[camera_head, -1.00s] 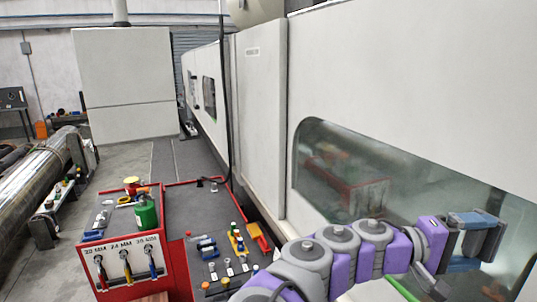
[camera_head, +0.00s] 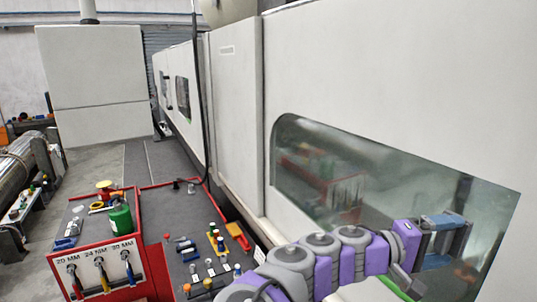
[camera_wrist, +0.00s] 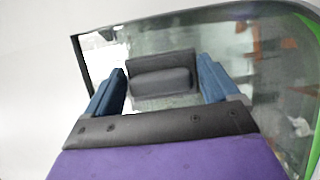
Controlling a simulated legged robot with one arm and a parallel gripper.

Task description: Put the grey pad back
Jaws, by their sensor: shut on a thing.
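The grey pad (camera_wrist: 162,80) shows in the wrist view as a dark grey block with a raised rounded middle, between the two blue fingers of my gripper (camera_wrist: 163,75). My gripper is shut on it. In the head view my gripper (camera_head: 450,241) is at the right, in front of the machine's window, and the pad shows as a dark grey piece (camera_head: 461,240) at the fingertips. The pad's place of rest cannot be made out.
A white machine wall (camera_head: 370,75) with a glass window (camera_head: 320,185) fills the right side. A red cart (camera_head: 117,287) at lower left holds a green bottle (camera_head: 121,219), tools and small coloured parts. A metal cylinder (camera_head: 18,160) lies far left. Grey floor (camera_head: 95,165) shows between.

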